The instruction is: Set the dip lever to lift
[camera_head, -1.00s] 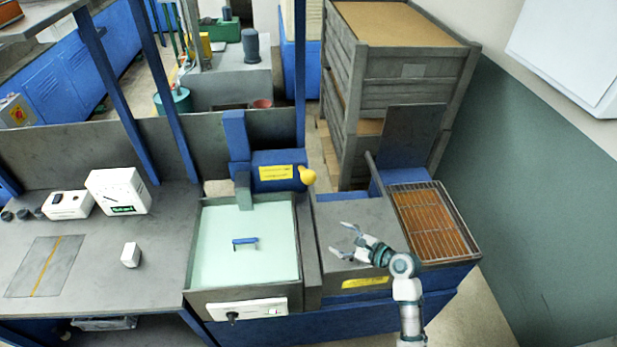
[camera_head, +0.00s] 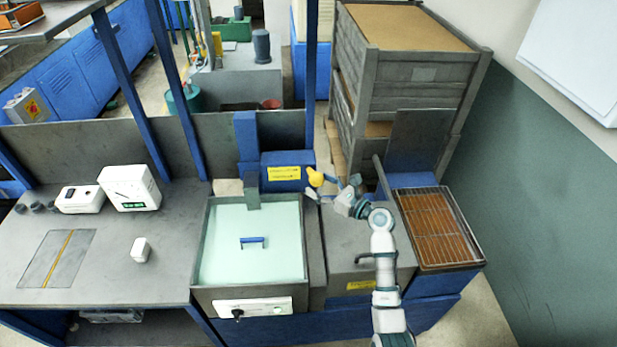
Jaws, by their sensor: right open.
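A yellow ball knob (camera_head: 315,177), apparently the dip lever's end, sticks out at the right end of a blue housing (camera_head: 287,158) with a yellow label. The housing stands behind a tank of pale green liquid; the tank's grey rim (camera_head: 203,250) shows at its left. My right gripper (camera_head: 333,187) is open, its fingers just right of and below the knob. I cannot tell whether a finger touches the knob. A small blue handle (camera_head: 252,241) shows in the middle of the tank. My left gripper is out of view.
A white panel with a black knob (camera_head: 238,314) is on the tank's front. A grey cover (camera_head: 345,240) with a dark handle lies under my right arm. A wire rack (camera_head: 438,230) stands to the right. Wooden crates (camera_head: 415,90) rise behind. A white display box (camera_head: 130,188) sits left.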

